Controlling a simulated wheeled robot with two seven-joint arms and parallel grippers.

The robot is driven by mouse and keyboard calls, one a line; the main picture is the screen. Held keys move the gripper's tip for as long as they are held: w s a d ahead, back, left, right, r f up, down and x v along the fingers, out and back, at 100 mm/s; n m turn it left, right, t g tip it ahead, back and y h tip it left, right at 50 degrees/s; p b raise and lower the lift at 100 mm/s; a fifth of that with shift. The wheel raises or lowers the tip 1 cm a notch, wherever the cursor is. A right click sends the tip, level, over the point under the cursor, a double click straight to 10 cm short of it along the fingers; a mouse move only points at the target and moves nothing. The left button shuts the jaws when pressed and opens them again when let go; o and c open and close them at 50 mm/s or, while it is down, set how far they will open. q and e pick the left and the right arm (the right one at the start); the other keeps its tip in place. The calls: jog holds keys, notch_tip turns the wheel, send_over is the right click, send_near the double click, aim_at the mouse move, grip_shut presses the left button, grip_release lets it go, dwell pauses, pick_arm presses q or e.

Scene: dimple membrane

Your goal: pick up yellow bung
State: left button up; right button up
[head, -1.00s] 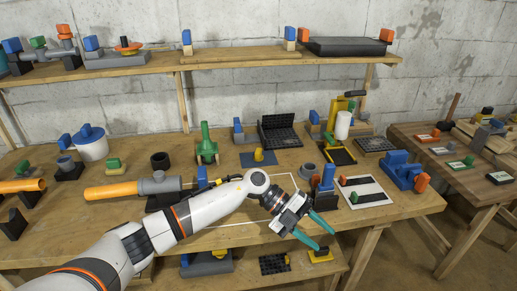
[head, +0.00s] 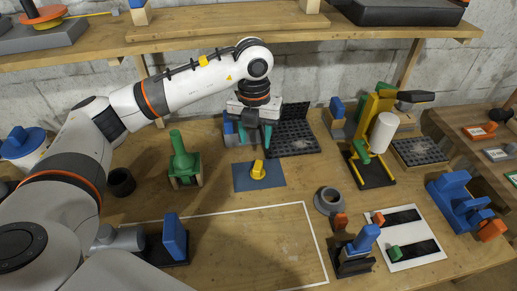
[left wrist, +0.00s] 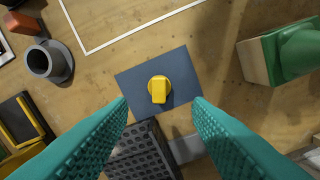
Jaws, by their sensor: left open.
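The yellow bung (head: 258,169) sits on a flat blue-grey mat (head: 242,183) on the bench. In the left wrist view the bung (left wrist: 158,89) shows from above, a round base with a block-like grip on top, near the middle of the mat (left wrist: 183,65). My left gripper (head: 255,143) points down just behind the bung in the head view. It is open and empty. In the left wrist view its teal fingers (left wrist: 160,105) stand wide apart, with the bung between and slightly beyond their tips. My right gripper is not in view.
A black perforated tray (head: 291,143) lies behind and right. A grey ring-shaped piece (head: 328,201) and a yellow-framed stand (head: 372,120) are to the right. The white-outlined area (head: 265,240) in front is mostly clear.

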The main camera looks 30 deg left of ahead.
pick_arm(q)
send_over(258, 165)
jog(key=f, duration=0.6)
jog(key=shift+s+a+p, duration=0.3)
jog(key=shift+a+p, duration=0.05)
jog(key=shift+w+d+f, duration=0.1)
jog(key=shift+f, duration=0.55)
jog(key=f, duration=0.2)
jog(key=f+p, duration=0.1)
jog(key=shift+w+d+f, duration=0.15)
jog(key=shift+d+f, duration=0.1)
jog(key=shift+f, duration=0.4)
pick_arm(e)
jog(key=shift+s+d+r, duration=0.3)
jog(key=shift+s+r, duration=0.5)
pick_arm(q)
jog(key=shift+c, duration=0.4)
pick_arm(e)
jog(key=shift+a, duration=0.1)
pick_arm(q)
jog(key=c, duration=0.6)
